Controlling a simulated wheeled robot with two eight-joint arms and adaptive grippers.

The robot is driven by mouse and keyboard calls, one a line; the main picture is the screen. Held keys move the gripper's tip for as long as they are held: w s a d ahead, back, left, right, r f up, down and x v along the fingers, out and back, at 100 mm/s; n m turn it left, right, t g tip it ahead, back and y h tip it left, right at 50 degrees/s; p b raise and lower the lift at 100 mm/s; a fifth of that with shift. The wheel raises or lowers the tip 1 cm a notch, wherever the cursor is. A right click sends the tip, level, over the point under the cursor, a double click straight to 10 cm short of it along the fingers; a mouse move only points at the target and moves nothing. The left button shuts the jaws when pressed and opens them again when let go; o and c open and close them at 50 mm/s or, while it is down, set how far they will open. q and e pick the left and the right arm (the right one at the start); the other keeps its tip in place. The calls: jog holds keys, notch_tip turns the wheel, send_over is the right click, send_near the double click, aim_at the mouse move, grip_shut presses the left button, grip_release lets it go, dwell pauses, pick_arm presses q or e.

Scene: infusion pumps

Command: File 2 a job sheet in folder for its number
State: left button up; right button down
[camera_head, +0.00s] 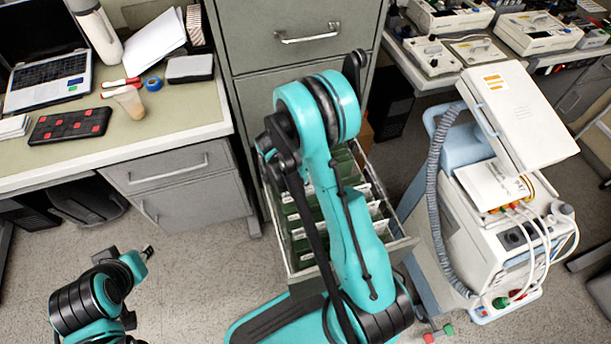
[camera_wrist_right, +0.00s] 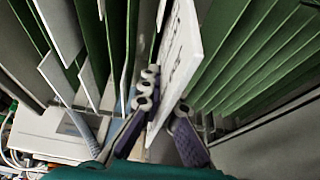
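The open file drawer (camera_head: 296,262) of the grey cabinet holds green hanging folders (camera_head: 300,215) with white tabs. My right arm reaches over it and hides part of the folders; my right gripper is not clear in the head view. In the right wrist view, my right gripper (camera_wrist_right: 164,106) points down among the folders (camera_wrist_right: 235,60). A white job sheet (camera_wrist_right: 178,55) with dark print stands on edge between its fingers, which are slightly apart with a narrow gap beside the sheet. The print and folder numbers are unreadable. My left gripper (camera_head: 147,253) is over the floor, away from the drawer.
A white medical cart (camera_head: 480,225) with a grey hose stands close to the drawer's right. Free floor (camera_head: 200,275) lies between my arms.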

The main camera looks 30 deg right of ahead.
jog(key=shift+f, duration=2.65)
jog(key=c, duration=1.6)
grip_release()
jog(key=shift+c, duration=0.2)
jog(key=v, duration=1.2)
